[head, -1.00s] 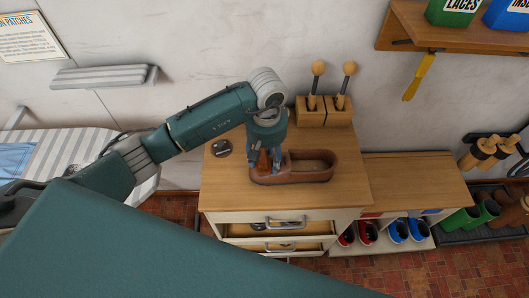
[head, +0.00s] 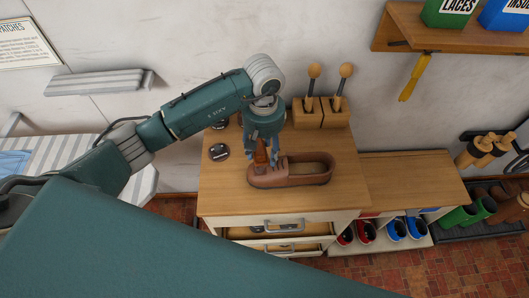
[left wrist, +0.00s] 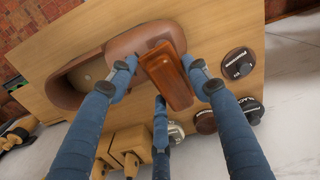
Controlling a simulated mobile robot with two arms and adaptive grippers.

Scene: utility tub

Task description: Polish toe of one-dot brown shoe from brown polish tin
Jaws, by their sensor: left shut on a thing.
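A brown shoe (head: 310,180) lies on the wooden cabinet top, toe to the left; it also shows in the left wrist view (left wrist: 88,52). A small pale mark shows inside it there; I cannot count dots. My left gripper (head: 262,160) is shut on a reddish-brown wooden brush (head: 261,152), held over the shoe's toe. The brush (left wrist: 168,75) hides part of the toe in the wrist view; I cannot tell whether it touches. I cannot tell which holds brown polish. My right gripper is not in view.
A wooden block with two knobbed tools (head: 322,112) stands at the back of the cabinet top (head: 310,205). A partly open drawer (head: 285,231) is below the front edge. A lower bench (head: 415,180) with shoes beneath is at the right. Front-right of the top is clear.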

